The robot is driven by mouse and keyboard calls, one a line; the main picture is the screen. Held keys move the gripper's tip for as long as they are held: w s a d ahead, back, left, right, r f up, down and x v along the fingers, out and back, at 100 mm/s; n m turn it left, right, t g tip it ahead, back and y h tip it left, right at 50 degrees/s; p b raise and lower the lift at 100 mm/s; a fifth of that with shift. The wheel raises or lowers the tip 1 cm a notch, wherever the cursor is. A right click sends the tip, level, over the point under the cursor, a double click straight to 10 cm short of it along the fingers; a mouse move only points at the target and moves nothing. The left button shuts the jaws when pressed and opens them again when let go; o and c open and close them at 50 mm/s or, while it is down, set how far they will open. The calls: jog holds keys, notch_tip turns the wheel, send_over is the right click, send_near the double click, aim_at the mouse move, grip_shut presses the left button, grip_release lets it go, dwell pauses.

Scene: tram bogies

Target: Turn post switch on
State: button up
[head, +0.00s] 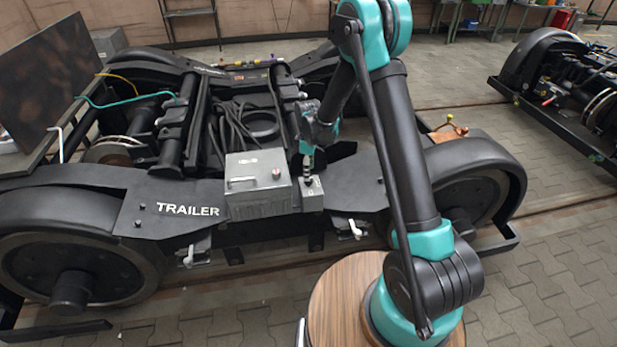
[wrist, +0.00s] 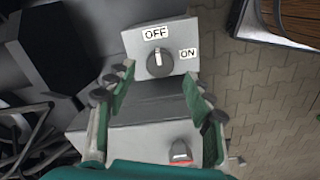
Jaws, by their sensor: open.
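The post switch is a dark round knob (wrist: 159,63) on a small grey box in the wrist view. Its white pointer line points up at the OFF label (wrist: 155,34); the ON label (wrist: 188,54) is to its right. In the head view the small switch box (head: 314,193) sits at the right of a larger grey box, on the TRAILER bogie's side beam. My gripper (wrist: 159,80) is open, with one green-and-grey finger on each side, and nothing is between them. In the head view my gripper (head: 308,152) points down just above the switch box. Contact with the knob cannot be told.
The larger grey box (head: 258,184) has a handle and a red button (wrist: 181,151), close below my fingers in the wrist view. Black cables (head: 232,128) lie behind it on the bogie. A second bogie (head: 570,90) stands right. Paved floor (head: 540,240) is clear between them.

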jog(key=shift+f, duration=1.95)
jog(key=shift+c, duration=0.2)
jog(key=c, duration=1.1)
